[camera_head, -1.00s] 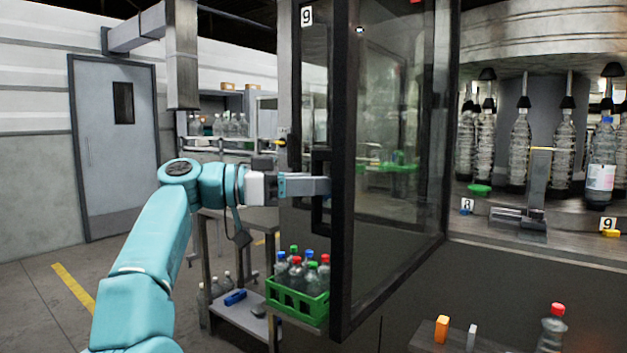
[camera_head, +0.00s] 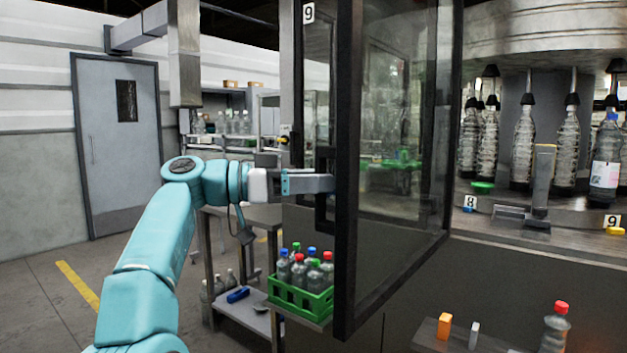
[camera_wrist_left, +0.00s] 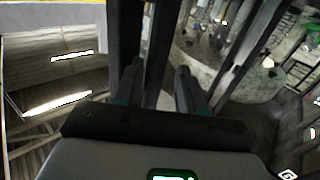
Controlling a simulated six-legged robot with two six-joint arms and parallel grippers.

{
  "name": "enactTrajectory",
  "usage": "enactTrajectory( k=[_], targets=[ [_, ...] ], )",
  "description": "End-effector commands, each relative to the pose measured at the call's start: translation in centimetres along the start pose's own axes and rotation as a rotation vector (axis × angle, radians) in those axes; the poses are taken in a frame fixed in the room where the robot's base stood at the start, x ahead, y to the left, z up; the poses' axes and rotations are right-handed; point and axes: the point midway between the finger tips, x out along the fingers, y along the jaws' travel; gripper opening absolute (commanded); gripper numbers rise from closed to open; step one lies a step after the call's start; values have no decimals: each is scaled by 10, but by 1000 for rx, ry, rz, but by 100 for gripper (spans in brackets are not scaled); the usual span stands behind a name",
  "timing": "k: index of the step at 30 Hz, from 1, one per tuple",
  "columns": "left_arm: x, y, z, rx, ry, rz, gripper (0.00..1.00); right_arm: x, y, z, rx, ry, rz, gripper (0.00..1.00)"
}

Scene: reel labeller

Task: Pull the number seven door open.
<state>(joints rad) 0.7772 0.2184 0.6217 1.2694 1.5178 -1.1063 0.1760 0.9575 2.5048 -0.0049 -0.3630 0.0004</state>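A glass door (camera_head: 405,150) in a dark frame stands swung out from the machine in the head view. I see no number seven label. A 9 plate (camera_head: 308,14) shows on the dark-framed panel at the door's left. My left gripper (camera_head: 325,183) is at the black upright handle (camera_head: 320,215) by the door's near edge. In the left wrist view its two fingers (camera_wrist_left: 158,80) stand apart, with a dark bar (camera_wrist_left: 160,45) between them. I cannot tell whether they press on it. My right gripper is not in view.
A green crate (camera_head: 300,302) of capped bottles stands below the gripper, beside a low shelf (camera_head: 245,312). The machine's opening at right holds several bottles (camera_head: 522,145) and an 8 plate (camera_head: 470,202). A small ledge (camera_head: 455,338) with blocks and a red-capped bottle is lower right.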

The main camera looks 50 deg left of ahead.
Motion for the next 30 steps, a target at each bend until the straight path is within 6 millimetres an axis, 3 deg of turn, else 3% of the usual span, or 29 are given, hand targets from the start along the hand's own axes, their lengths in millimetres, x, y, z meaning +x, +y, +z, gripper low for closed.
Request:
enactTrajectory(
  k=[4, 7, 21, 30],
  targets=[
    [-6, -3, 3, -6, -5, -6, 34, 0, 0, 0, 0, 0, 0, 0],
    [-21, -3, 2, -5, -5, -8, 34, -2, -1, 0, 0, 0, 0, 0],
    [-138, 0, -3, -1, -1, -6, 34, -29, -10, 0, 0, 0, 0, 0],
    [-165, 2, -2, 2, 2, 0, 34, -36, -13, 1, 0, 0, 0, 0]
  ],
)
